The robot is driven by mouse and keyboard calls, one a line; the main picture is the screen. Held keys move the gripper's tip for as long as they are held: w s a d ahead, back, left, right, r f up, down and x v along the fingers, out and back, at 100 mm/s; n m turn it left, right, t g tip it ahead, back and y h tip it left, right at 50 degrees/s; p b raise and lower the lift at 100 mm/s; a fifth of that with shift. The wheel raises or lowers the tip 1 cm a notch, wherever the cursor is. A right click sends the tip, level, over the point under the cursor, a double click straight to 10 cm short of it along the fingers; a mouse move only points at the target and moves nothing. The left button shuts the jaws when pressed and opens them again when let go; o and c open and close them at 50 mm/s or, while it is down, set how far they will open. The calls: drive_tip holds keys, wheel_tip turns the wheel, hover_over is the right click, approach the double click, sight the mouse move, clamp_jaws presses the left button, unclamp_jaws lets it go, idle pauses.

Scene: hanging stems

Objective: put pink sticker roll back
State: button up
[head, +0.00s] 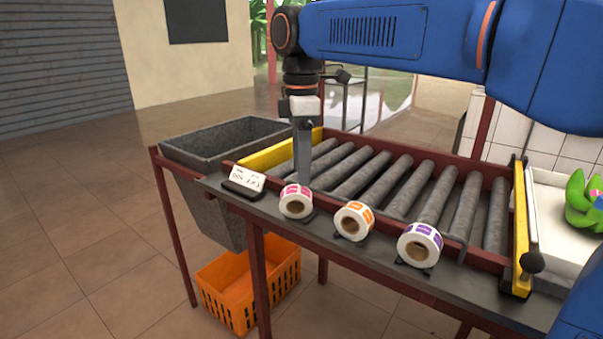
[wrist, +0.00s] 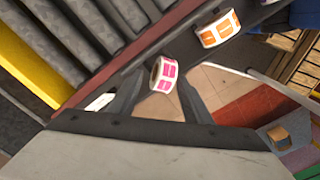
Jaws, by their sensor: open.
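The pink sticker roll (head: 296,202), white with pink labels, sits on its edge at a black holder on the dark ledge, left of the other rolls. In the wrist view the pink roll (wrist: 165,74) shows between the tips of my open fingers. My gripper (head: 303,180) points down just behind and above the roll in the head view. In the wrist view my gripper (wrist: 161,84) has its fingers apart, one on each side of the roll. I cannot tell whether they touch it. The holder is partly hidden by the roll.
An orange roll (head: 354,220) and a purple roll (head: 419,245) stand in holders to the right. A white card (head: 247,178) stands to the left. Behind lie the conveyor rollers (head: 385,188) with a red rail. A grey bin (head: 220,148) is at left, an orange crate (head: 245,290) below.

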wheel_tip(320, 180, up, 10)
idle(0.4)
